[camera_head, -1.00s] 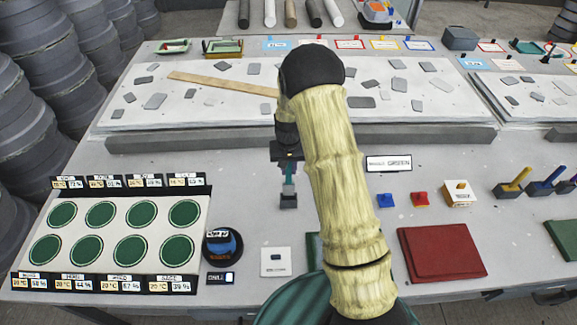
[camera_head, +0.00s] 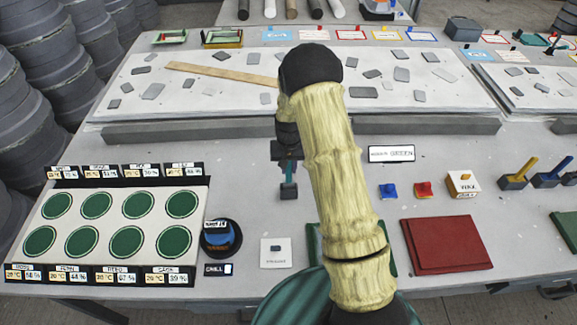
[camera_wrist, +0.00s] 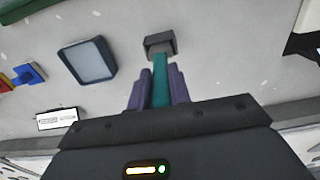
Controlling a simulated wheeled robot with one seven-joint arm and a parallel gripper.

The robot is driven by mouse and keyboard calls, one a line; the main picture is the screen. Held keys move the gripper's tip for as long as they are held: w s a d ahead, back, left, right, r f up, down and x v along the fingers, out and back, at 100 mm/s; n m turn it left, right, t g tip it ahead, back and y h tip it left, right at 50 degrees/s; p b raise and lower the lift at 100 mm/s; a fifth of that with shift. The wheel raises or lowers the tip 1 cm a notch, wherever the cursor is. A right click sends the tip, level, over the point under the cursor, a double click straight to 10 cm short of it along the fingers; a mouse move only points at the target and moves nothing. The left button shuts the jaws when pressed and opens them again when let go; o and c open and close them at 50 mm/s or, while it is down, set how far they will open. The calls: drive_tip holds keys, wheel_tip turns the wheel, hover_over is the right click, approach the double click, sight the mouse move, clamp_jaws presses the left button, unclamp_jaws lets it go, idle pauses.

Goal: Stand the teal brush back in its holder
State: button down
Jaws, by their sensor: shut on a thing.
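My gripper (camera_head: 288,163) is shut on the teal brush (camera_head: 289,172), seen mostly below the dark arm end in the head view. In the wrist view the purple fingers (camera_wrist: 158,90) flank the teal brush (camera_wrist: 160,75) on both sides. The brush points down at a small grey block-shaped holder (camera_head: 289,191), which also shows in the wrist view (camera_wrist: 160,43). The brush's lower end meets the holder in both views. I cannot tell how deep it sits, as the opening is hidden.
Yellow (camera_head: 520,172) and blue (camera_head: 556,171) brushes stand in similar holders at the right. A label card (camera_head: 391,153) stands right of my arm.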

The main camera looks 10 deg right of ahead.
drive_tip(key=shift+f+b, duration=0.35)
drive_tip(key=shift+f, duration=0.1)
idle(0.6)
drive_tip(key=c, duration=1.2)
unclamp_jaws()
wheel_tip(320, 180, up, 18)
drive_tip(key=b, duration=0.4)
drive_tip(key=shift+f, duration=0.25)
drive_tip(key=shift+s, duration=0.1)
drive_tip(key=s+f+n+t, duration=0.1)
drive_tip(key=s+n+t, duration=0.1)
drive_tip(key=s, duration=2)
drive_tip(key=shift+s+f+t, duration=0.25)
drive_tip(key=shift+f+t, duration=0.05)
drive_tip(key=shift+f, duration=0.05)
